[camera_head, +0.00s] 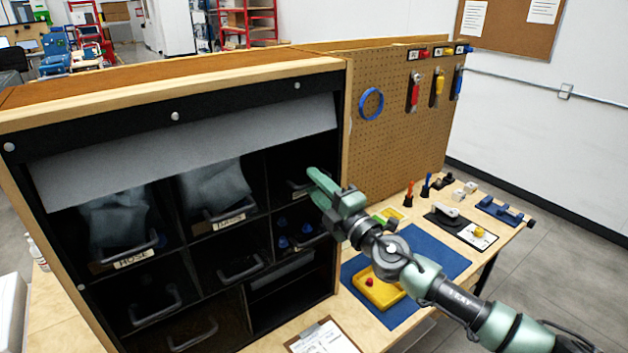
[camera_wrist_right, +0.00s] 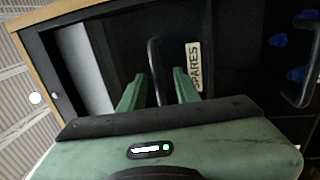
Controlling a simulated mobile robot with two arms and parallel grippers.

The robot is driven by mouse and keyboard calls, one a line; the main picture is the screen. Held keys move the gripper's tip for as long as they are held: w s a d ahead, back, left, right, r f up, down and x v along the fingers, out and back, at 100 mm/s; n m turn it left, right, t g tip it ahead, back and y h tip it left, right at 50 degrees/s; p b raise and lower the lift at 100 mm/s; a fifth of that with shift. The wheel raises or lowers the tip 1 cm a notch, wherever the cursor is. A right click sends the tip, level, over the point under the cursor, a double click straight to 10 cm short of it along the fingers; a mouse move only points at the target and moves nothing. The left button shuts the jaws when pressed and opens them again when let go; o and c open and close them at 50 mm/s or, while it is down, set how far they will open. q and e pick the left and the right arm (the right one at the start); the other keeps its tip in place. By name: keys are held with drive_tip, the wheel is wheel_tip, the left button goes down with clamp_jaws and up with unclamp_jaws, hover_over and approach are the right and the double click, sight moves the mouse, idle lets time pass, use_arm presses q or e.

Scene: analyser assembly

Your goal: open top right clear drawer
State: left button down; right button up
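The top right clear drawer (camera_head: 284,178) sits in the right column of the black cabinet, level with the other top drawers, and looks closed. My right gripper (camera_head: 314,181) is in front of it and hides part of its front. In the right wrist view, its dark handle (camera_wrist_right: 154,62) stands beside a label reading SPARES (camera_wrist_right: 194,65). The two green fingers of the right gripper (camera_wrist_right: 158,90) are apart, one on each side of the handle, with gaps showing. My left gripper is in neither view.
A grey flap (camera_head: 190,150) hangs above the top drawers. Drawers labelled HOSE (camera_head: 133,259) and another to its right hold bagged items. Blue parts (camera_head: 295,236) lie in the drawer below. A yellow tray (camera_head: 378,290) on a blue mat (camera_head: 440,262) lies under my right arm.

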drive_tip(key=shift+w+a+r, duration=0.1)
drive_tip(key=shift+w+a, duration=0.15)
drive_tip(key=shift+w, duration=0.05)
clamp_jaws()
idle(1.3)
